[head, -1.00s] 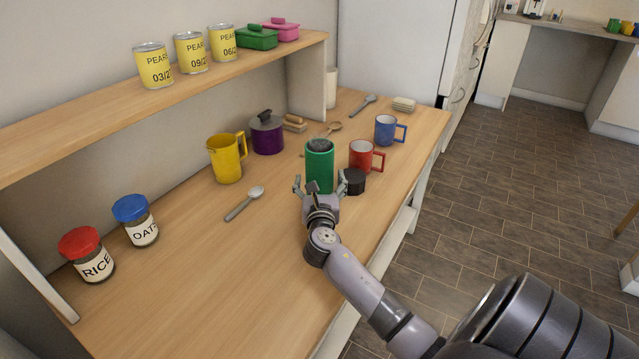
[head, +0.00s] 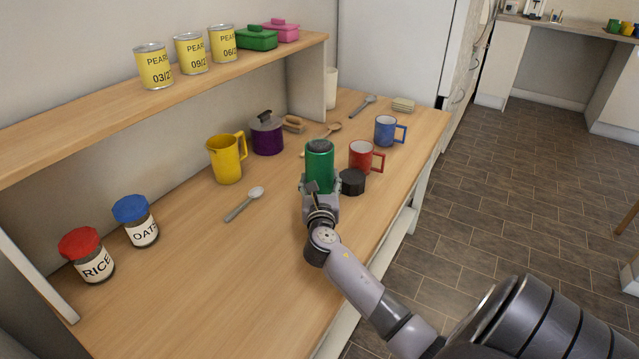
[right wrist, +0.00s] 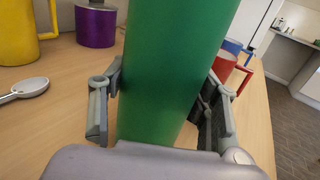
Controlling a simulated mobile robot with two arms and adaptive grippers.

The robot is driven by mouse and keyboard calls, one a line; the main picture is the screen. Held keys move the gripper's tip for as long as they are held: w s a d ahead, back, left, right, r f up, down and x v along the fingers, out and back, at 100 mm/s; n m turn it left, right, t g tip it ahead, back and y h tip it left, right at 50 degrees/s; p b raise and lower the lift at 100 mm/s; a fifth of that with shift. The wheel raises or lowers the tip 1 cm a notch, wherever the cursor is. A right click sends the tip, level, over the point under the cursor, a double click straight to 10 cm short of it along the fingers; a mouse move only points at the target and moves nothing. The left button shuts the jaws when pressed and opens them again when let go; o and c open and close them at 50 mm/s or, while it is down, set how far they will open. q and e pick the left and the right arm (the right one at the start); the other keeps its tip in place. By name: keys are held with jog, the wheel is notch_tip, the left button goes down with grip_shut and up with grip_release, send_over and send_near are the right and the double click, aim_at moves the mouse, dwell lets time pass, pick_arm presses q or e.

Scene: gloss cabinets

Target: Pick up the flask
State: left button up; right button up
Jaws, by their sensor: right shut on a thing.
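The flask (head: 320,160) is a green cylinder with a dark top, upright on the wooden counter in the head view. It fills the middle of the right wrist view (right wrist: 175,65). My right gripper (head: 320,186) is shut on the flask, low on its body, with one finger on each side (right wrist: 160,112). The flask's base is hidden behind the gripper in the head view. A black round lid or cup (head: 352,182) sits on the counter just right of the flask. My left gripper is not in view.
A red mug (head: 362,157) stands close to the right of the flask, with a blue mug (head: 385,130) behind. A yellow jug (head: 226,160), a purple pot (head: 267,137) and a grey spoon (head: 243,205) are to the left. The counter (head: 240,275) in front is clear.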

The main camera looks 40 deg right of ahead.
jog(key=c, duration=0.6)
jog(key=shift+r, duration=0.1)
grip_shut()
jog(key=shift+r, duration=0.1)
